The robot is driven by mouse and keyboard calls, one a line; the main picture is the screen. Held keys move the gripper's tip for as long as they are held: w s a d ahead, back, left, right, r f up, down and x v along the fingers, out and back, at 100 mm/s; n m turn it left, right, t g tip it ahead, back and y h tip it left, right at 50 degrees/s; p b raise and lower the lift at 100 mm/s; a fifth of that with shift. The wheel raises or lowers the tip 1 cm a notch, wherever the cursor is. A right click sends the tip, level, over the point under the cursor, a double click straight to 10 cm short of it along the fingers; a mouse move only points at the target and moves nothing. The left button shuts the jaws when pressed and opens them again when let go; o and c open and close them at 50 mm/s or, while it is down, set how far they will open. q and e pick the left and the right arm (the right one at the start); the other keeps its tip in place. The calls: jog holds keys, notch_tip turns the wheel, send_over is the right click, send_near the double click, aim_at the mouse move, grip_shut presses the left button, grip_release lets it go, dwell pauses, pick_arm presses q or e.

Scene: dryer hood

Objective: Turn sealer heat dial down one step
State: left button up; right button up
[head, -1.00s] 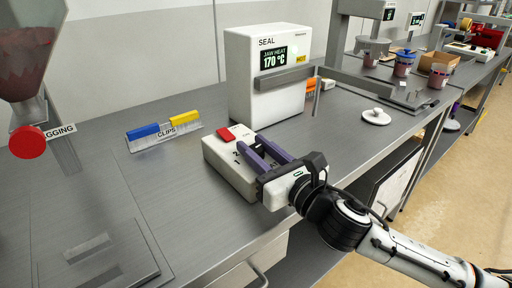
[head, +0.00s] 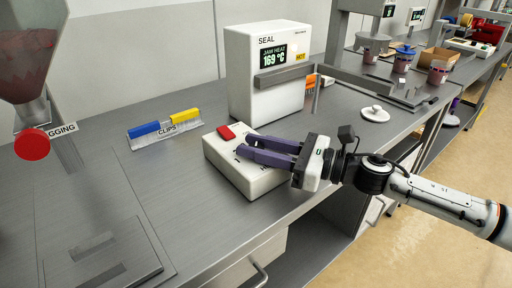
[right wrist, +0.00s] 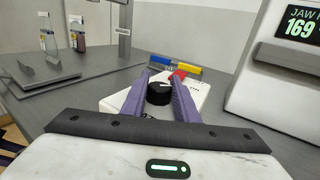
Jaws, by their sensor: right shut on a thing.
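The sealer (head: 268,80) is a white box at the back of the bench. My right gripper (head: 250,148) is shut on the dial, one purple finger on each side.
A rack of blue and yellow clips (head: 166,130) stands left of the control box. A red knob (head: 32,144) hangs under a hopper at the far left. A white round lid (head: 375,114) lies to the right. The bench's front edge is close to the box.

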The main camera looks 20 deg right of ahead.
pick_arm(q)
jog(key=shift+d+f, duration=0.1)
jog(key=shift+f, duration=0.05)
pick_arm(e)
jog(key=shift+n+g+y, duration=0.3)
jog(key=shift+n+g, duration=0.1)
pick_arm(q)
jog(key=shift+w+d+r, duration=0.2)
jog(key=shift+r, duration=0.1)
pick_arm(e)
jog(key=o, duration=1.1)
jog(key=shift+c, duration=0.2)
pick_arm(q)
jog(key=shift+f, duration=0.15)
jog(key=shift+s+f, duration=0.1)
